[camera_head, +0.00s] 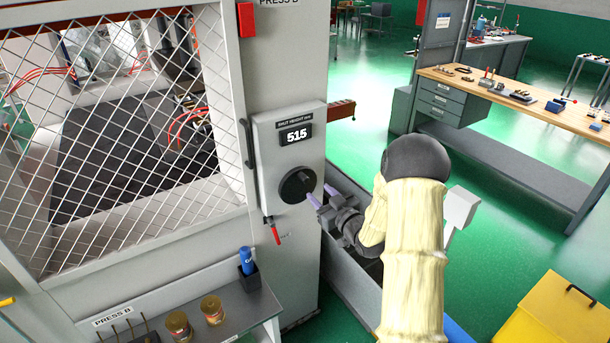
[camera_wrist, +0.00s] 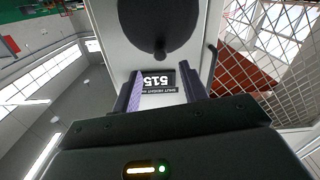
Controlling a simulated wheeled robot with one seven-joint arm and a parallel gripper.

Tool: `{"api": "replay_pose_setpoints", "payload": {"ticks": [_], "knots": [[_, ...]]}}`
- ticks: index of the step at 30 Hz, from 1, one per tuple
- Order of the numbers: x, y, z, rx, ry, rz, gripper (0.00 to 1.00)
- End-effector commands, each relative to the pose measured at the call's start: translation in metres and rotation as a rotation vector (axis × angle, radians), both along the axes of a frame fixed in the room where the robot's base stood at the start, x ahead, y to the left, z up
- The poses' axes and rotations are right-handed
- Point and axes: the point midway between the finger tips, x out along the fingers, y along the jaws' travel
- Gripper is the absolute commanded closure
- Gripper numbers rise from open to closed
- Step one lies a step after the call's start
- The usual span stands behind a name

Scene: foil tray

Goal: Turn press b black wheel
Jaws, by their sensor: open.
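The black wheel (camera_head: 297,186) is a round knob on the grey panel of press B, below a display (camera_head: 296,136) reading 515. My gripper (camera_head: 322,195) is just right of the wheel in the head view, its purple-grey fingers pointing at it. In the wrist view, the wheel (camera_wrist: 155,22) fills the top centre, with a small round knob at its lower edge. My gripper (camera_wrist: 165,92) is open and empty there, its two fingers spread apart below the wheel. I cannot tell whether a finger touches the wheel.
A red-handled lever (camera_head: 274,232) hangs below the panel. A mesh guard (camera_head: 120,140) with a black handle (camera_head: 247,144) stands left. A shelf (camera_head: 215,318) holds a blue bottle (camera_head: 247,260) and jars. A workbench (camera_head: 520,95) and yellow bin (camera_head: 555,310) are right, with green floor between.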

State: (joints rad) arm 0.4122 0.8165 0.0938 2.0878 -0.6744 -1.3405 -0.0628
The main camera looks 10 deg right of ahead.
Motion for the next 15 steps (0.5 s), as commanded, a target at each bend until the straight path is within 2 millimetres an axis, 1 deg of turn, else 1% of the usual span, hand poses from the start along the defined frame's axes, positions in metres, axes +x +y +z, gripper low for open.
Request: {"api": "replay_pose_setpoints", "payload": {"ticks": [1, 6, 12, 15], "knots": [[0.009, 0.004, 0.003, 0.000, -0.001, 0.002, 0.57], [0.037, 0.012, 0.003, 0.000, -0.001, 0.002, 0.57], [0.066, 0.022, 0.002, 0.000, 0.000, 0.001, 0.57], [0.077, 0.025, 0.002, -0.001, 0.000, 0.001, 0.57]]}}
